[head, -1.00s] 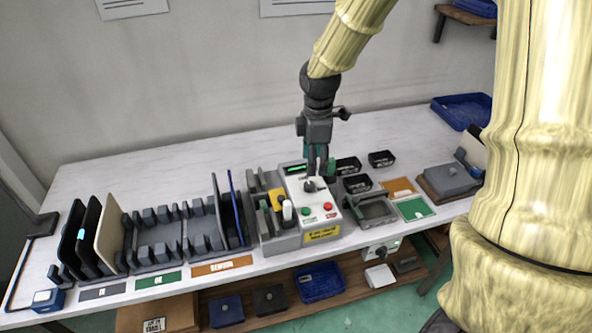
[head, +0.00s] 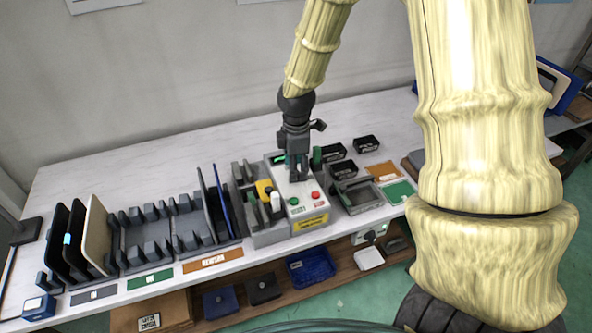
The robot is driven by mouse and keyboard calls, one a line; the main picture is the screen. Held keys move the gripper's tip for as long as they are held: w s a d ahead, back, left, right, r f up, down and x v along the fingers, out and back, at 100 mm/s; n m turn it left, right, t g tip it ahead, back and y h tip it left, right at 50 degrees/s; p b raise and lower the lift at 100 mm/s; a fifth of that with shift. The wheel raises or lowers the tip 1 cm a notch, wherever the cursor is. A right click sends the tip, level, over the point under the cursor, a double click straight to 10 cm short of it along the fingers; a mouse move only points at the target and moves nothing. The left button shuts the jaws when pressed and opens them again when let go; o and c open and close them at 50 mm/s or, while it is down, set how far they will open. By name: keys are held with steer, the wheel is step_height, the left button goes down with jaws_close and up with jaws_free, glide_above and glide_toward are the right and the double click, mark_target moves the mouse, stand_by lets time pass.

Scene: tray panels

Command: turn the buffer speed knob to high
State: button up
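The buffer control box (head: 304,208) stands at the front middle of the table, with a light sloped top and a yellow label on its front. A green button (head: 293,201) and a red button (head: 316,195) are on its top. My gripper (head: 296,178) points down at the top of the box, just behind the buttons. Its fingertips are at the place of the dark speed knob, which they mostly hide. I cannot tell whether the fingers touch or grasp the knob, or which way the knob points.
Left of the box are a yellow part (head: 264,189), a white cylinder (head: 275,201) and slotted racks with upright panels (head: 97,232). Right of it are a grey tray (head: 360,196) and black bins (head: 366,144). The table's back left is clear.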

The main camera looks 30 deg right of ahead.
steer(key=shift+f, duration=1.25)
steer(key=c, duration=1.1)
